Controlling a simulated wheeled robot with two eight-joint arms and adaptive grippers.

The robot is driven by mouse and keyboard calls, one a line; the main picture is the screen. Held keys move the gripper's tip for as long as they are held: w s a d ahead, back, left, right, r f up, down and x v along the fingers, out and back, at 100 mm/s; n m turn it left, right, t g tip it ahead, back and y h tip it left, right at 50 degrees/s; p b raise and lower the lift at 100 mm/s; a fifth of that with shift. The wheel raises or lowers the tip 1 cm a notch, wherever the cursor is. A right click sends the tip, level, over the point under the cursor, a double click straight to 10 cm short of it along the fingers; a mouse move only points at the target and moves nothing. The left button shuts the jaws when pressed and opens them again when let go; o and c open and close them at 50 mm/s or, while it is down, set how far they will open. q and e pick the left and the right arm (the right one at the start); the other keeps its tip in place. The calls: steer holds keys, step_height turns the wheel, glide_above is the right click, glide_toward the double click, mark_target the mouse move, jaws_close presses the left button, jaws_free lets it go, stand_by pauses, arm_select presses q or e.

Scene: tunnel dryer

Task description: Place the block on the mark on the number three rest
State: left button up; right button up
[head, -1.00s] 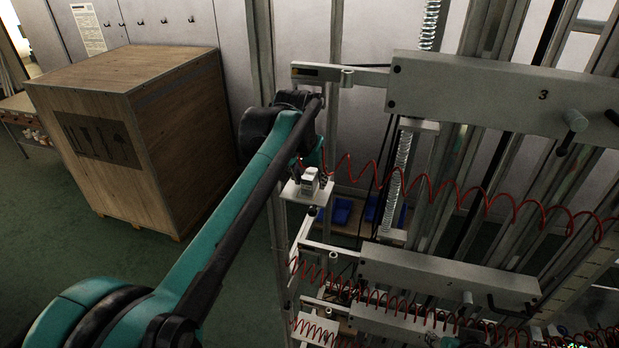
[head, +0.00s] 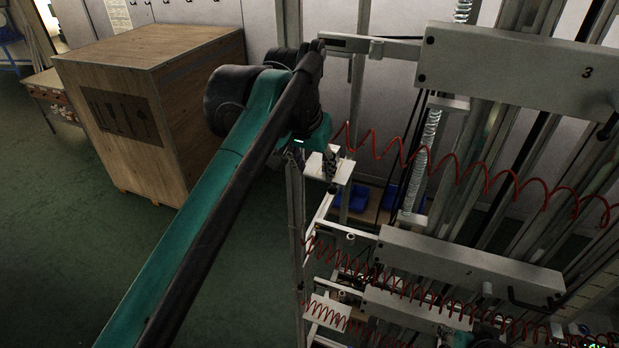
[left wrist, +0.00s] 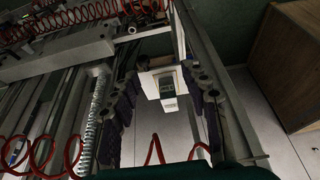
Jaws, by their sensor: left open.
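The block (left wrist: 167,88), white with a grey display-like face, shows between my left fingers in the left wrist view. It stands at a small white plate (head: 344,172). In the head view the block is mostly hidden behind my left gripper (head: 328,162). My left gripper is open, with one dark padded finger on each side of the block; I cannot tell whether either touches it. The beam marked 3 (head: 520,72) is at upper right, with a pale bracket (head: 400,50) reaching left from it. My right gripper is not in view.
Red coiled hoses (head: 480,180) hang beside the plate. A beam marked 2 (head: 470,270) lies lower. A wooden crate (head: 195,130) stands at left. Blue bins (head: 352,198) sit behind the frame. The green floor (head: 80,230) at left is clear.

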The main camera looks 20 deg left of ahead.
arm_select(q)
steer(key=s+f+t, duration=0.1)
steer(key=s+f, duration=0.6)
steer(key=f, duration=0.4)
steer(key=s+f+t, duration=0.1)
steer(key=s+f, duration=0.6)
steer(key=f, duration=0.5)
steer(key=shift+t, duration=0.3)
steer(key=shift+s+d, duration=0.1)
steer(key=shift+s, duration=0.05)
step_height(320, 180, down, 33)
steer(key=b, duration=3.3)
steer(key=shift+r, duration=0.1)
